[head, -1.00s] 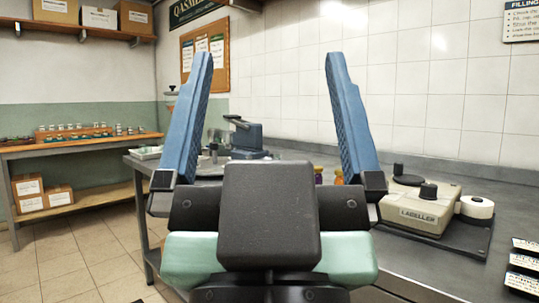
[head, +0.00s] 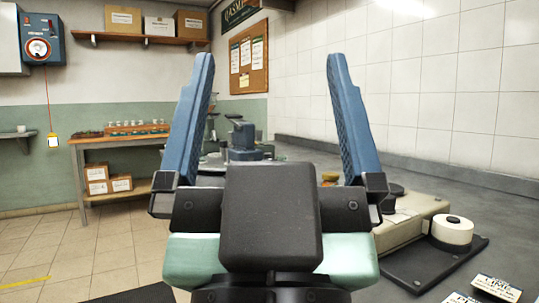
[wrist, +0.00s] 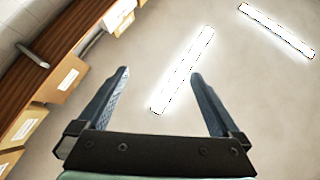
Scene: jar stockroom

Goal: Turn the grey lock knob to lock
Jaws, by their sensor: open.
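My gripper (head: 270,60) is open and empty, raised in front of the head camera with its two blue fingers pointing up. In the wrist view my gripper (wrist: 160,73) also shows spread fingers with nothing between them. A blue wall box (head: 56,25) hangs at the far upper left of the head view, well away from my gripper. It carries a round white dial with a red rim (head: 39,48). I cannot make out a grey lock knob for certain at this distance.
A grey worktop (head: 400,165) runs along the right, with a labeller and white roll (head: 452,230) close by. A wooden bench (head: 125,140) stands at the back. The tiled floor at left looks clear.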

